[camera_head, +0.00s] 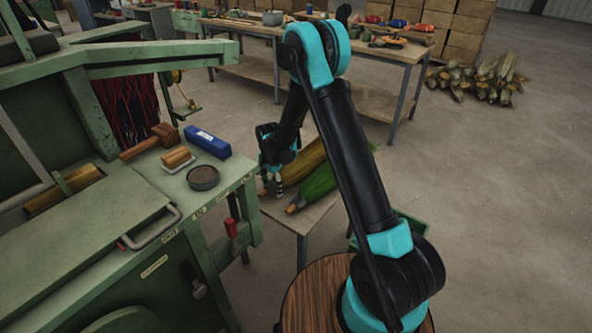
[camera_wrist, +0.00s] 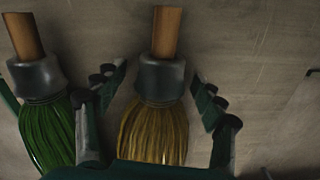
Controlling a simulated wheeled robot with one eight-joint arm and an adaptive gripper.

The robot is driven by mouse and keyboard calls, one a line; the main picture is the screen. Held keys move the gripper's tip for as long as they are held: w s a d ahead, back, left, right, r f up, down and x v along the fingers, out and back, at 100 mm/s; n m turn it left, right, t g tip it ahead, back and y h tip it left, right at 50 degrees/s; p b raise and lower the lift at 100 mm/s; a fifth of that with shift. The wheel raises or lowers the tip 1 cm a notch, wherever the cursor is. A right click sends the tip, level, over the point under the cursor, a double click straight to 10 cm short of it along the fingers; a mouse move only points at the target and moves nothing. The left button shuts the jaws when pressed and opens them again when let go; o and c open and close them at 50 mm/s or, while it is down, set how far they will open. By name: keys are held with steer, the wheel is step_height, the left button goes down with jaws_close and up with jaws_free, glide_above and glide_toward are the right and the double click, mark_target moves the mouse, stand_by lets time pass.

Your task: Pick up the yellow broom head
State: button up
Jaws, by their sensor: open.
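The yellow broom head (camera_head: 303,163) lies on a small side table (camera_head: 319,211), partly hidden behind my arm in the head view. In the wrist view the yellow broom head (camera_wrist: 153,128) has a grey collar and a wooden handle stub pointing up the picture. My gripper (camera_wrist: 161,92) is open, with one finger on each side of the yellow broom head's collar and bristles in the wrist view. I cannot tell whether a finger touches it. In the head view my gripper (camera_head: 272,188) is at the left end of the broom heads.
A green broom head (camera_wrist: 46,120) lies close on the left in the wrist view, near my left finger; it also shows in the head view (camera_head: 318,186). A green machine (camera_head: 140,215) stands left of the side table. Open floor (camera_head: 500,200) lies to the right.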

steer(key=c, duration=1.5)
steer(key=shift+r, duration=0.1)
